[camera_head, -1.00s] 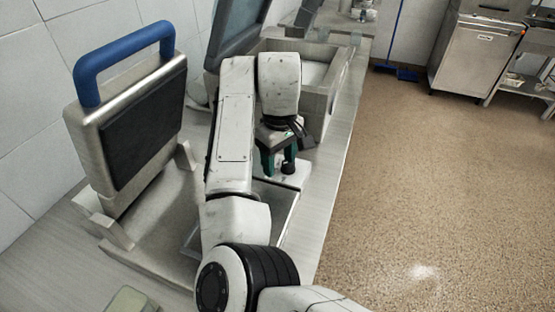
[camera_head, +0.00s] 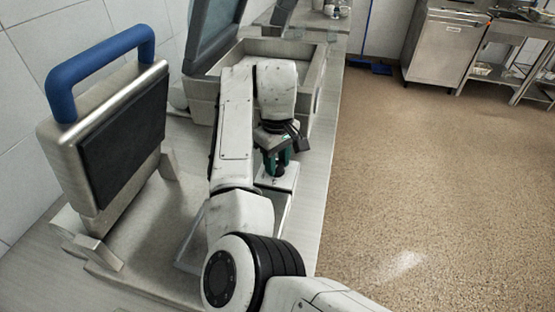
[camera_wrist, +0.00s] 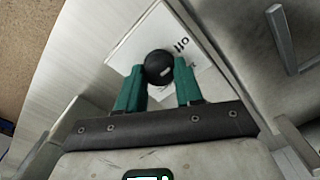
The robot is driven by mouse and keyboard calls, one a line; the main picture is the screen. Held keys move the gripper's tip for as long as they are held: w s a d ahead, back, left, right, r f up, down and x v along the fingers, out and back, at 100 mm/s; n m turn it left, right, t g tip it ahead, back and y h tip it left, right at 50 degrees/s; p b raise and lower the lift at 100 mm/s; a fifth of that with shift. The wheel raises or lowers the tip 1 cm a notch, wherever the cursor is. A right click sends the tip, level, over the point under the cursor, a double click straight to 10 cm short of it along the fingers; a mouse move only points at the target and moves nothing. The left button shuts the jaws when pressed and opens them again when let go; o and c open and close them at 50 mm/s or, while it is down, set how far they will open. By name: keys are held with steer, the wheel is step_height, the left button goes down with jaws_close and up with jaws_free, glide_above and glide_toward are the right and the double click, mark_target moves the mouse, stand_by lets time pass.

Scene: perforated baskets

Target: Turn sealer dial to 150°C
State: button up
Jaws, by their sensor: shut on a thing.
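The sealer dial is a round black knob (camera_wrist: 158,67) on a white panel (camera_wrist: 133,44) that carries dark print, partly "off", in the wrist view. The green fingers of my gripper (camera_wrist: 159,84) stand on either side of the knob and are shut on it. In the head view my gripper (camera_head: 276,164) points down over the white control box (camera_head: 284,181), and its fingers hide most of the knob. The sealer (camera_head: 110,140), with a raised dark pad and blue handle, stands to the left. The dial's temperature marks cannot be read.
A grey machine with a raised lid and an open basin (camera_head: 250,52) stands on the counter behind my gripper. The counter's right edge drops to a brown speckled floor (camera_head: 430,180), which is clear. Metal units stand far off at the upper right.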

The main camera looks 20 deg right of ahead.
steer(key=shift+s+d, duration=0.1)
steer(key=shift+c, duration=1)
steer(key=shift+r, duration=0.1)
steer(key=m+p, duration=0.3)
steer(key=m, duration=0.1)
steer(key=shift+r, duration=0.1)
steer(key=m+p, duration=0.2)
steer(key=m, duration=0.1)
steer(key=shift+p, duration=0.3)
steer(key=m+p, duration=0.1)
steer(key=m, duration=0.3)
steer(key=shift+p, duration=0.3)
steer(key=m+p, duration=0.1)
steer(key=m, duration=0.5)
steer(key=shift+p, duration=0.35)
steer(key=m, duration=0.6)
steer(key=shift+m+p, duration=0.3)
